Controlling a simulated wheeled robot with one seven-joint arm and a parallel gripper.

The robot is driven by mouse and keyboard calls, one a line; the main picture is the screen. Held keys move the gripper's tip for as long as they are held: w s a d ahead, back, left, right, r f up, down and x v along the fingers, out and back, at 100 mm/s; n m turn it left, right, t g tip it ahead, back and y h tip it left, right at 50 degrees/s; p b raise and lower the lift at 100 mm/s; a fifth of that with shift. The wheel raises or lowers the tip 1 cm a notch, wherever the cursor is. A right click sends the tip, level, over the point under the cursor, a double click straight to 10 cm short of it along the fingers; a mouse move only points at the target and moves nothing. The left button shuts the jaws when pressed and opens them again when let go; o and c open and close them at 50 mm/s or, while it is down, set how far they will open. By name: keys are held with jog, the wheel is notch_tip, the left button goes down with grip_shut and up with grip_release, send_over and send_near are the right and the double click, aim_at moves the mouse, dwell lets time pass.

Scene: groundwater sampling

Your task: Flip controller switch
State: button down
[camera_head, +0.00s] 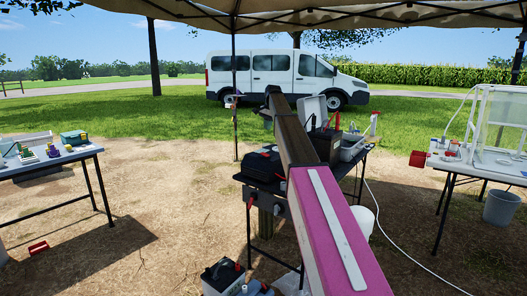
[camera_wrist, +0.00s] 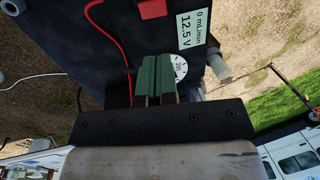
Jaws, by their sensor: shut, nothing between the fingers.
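In the wrist view the controller, a dark box (camera_wrist: 150,40), fills the upper middle. Its display (camera_wrist: 191,30) reads 0 mL/min and 12.5 V. A white round dial (camera_wrist: 180,68) shows beside my fingers. A red block (camera_wrist: 152,8) sits on the box at the top edge; I cannot tell whether it is the switch. My gripper (camera_wrist: 155,58) has green fingers that are shut and empty. The fingertips overlap the box face beside the dial; I cannot tell whether they touch it. In the head view my arm hides part of the table there.
A red cable (camera_wrist: 108,38) runs to the box near my fingers. In the head view a black case (camera_head: 262,165) stands on the middle table. A left table (camera_head: 60,160) holds small items. A right table (camera_head: 470,170) holds a clear enclosure (camera_head: 505,120). A white van (camera_head: 270,72) stands behind.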

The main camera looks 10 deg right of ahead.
aim_at(265, 154)
jog(key=shift+f, duration=0.1)
jog(key=f, duration=0.4)
jog(key=w+a+f, duration=0.1)
jog(key=f, duration=0.4)
jog(key=w+a+f, duration=0.1)
jog(key=f, duration=0.3)
jog(key=shift+f, duration=0.35)
jog(key=shift+f, duration=0.25)
jog(key=shift+s, duration=0.15)
jog(key=shift+s+d, duration=0.45)
jog(key=shift+d, duration=0.1)
jog(key=shift+r, duration=0.15)
notch_tip(265, 154, up, 14)
jog(key=s+d, duration=0.1)
jog(key=d, duration=0.1)
jog(key=shift+s+f, duration=0.2)
jog(key=shift+s, duration=0.2)
